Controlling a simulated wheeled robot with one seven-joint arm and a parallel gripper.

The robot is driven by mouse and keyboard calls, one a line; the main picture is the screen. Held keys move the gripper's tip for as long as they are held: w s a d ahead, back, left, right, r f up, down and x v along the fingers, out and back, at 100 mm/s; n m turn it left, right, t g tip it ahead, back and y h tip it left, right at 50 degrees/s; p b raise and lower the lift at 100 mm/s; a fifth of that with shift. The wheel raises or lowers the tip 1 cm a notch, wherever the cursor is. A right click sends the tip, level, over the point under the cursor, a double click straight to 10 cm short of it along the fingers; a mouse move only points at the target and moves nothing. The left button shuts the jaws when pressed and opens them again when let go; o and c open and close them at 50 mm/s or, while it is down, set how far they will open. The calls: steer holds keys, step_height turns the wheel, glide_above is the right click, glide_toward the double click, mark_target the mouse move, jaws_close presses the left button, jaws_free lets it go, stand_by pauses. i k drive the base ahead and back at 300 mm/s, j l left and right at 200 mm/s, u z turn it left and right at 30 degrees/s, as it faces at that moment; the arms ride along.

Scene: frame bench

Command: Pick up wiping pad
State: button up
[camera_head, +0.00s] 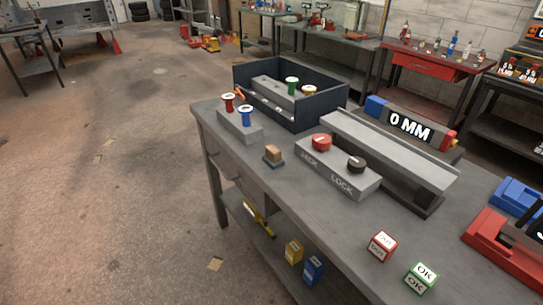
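A small block with a tan top on a dark flat base (273,155) sits near the left front edge of the grey workbench (300,215). It looks like the wiping pad, but it is small here and I cannot be sure. It lies flat and nothing rests on it. My gripper is not in view.
A grey block (240,128) with red and blue spools stands behind the pad. A JACK/LOCK box (338,178) is to its right. Floor to the left is clear.

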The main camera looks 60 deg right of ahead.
mark_target(273, 158)
steer(key=z, duration=1.5)
